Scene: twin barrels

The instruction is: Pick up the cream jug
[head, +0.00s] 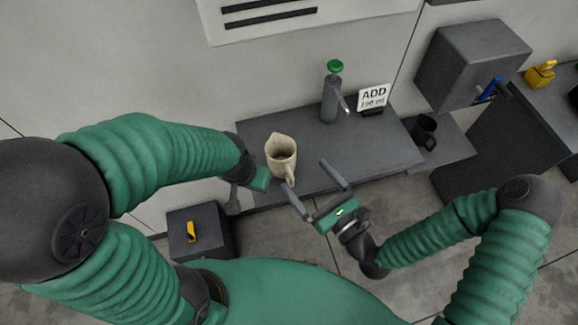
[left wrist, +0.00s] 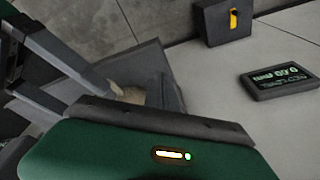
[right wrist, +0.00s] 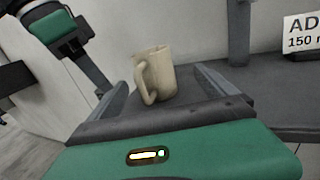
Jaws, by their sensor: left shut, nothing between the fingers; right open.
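The cream jug (head: 281,155) stands upright on the dark grey counter, its handle toward me. It also shows in the right wrist view (right wrist: 161,76), handle on the left, between the lines of my right fingers. My right gripper (head: 304,174) is open and empty, just in front and to the right of the jug, not closed on it. My left gripper (head: 233,206) is shut and empty, left of the jug near the counter's left end. In the left wrist view only a small cream patch of the jug (left wrist: 132,95) shows; the rest is hidden.
A grey bottle with a green cap (head: 331,97) and an "ADD" sign (head: 373,97) stand at the back of the counter (head: 385,150). A dark mug (head: 424,132) is at the right. A dark box with a yellow part (head: 200,232) is low on the left.

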